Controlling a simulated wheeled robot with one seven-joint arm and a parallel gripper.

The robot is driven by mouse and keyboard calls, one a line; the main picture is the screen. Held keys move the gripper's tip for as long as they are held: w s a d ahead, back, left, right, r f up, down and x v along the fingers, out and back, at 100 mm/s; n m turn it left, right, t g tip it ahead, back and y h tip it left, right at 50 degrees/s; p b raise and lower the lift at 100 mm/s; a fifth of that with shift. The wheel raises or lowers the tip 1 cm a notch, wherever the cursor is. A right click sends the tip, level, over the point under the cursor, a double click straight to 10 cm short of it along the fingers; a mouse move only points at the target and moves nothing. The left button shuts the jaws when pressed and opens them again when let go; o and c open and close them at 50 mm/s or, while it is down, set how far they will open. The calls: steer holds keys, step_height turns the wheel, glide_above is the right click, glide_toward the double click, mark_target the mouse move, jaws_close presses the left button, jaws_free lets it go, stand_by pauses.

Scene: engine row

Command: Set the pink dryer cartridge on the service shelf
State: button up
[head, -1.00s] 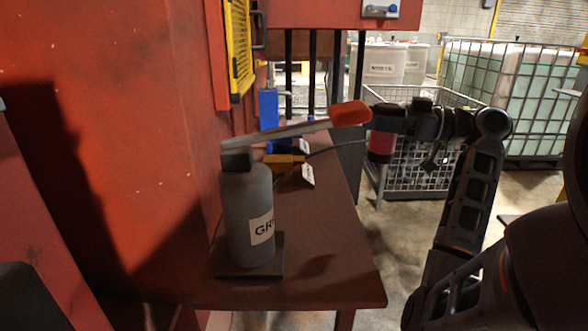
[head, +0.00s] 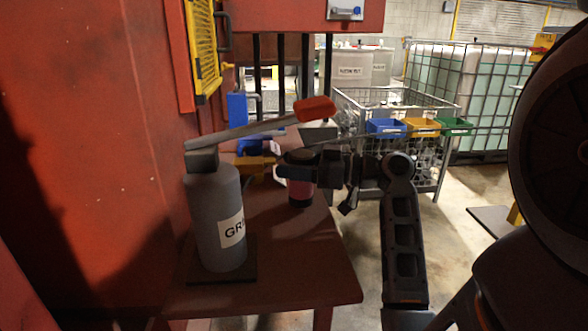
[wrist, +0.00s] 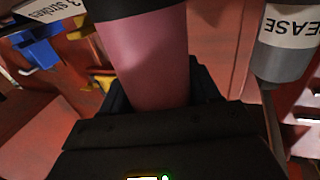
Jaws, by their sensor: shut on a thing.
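The pink dryer cartridge (head: 301,191) has dark ends and is upright at the right edge of the red-brown shelf (head: 300,268). In the wrist view the cartridge (wrist: 148,58) fills the upper middle, between the dark fingers. My gripper (head: 297,173) is shut on the cartridge, reaching in from the right. The cartridge's lower end appears at or just above the shelf top; I cannot tell whether it touches. A grey grease pump (head: 216,215) with a red-handled lever stands on the shelf to the left of the cartridge.
The pump's lever (head: 255,128) slants above the shelf, its red grip close behind and above my gripper. Blue and yellow items (head: 250,150) stand at the shelf's back. The shelf's front right (head: 315,250) is bare. A wire cage (head: 400,105) with coloured bins stands beyond.

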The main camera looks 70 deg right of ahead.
steer(key=shift+f, duration=0.25)
steer(key=shift+f, duration=0.1)
steer(key=shift+f, duration=0.1)
steer(key=o, duration=1.2)
steer(key=shift+s+r, duration=0.15)
steer(key=shift+r, duration=0.1)
steer(key=s+d, duration=0.1)
steer(key=s, duration=1)
steer(key=shift+s, duration=0.35)
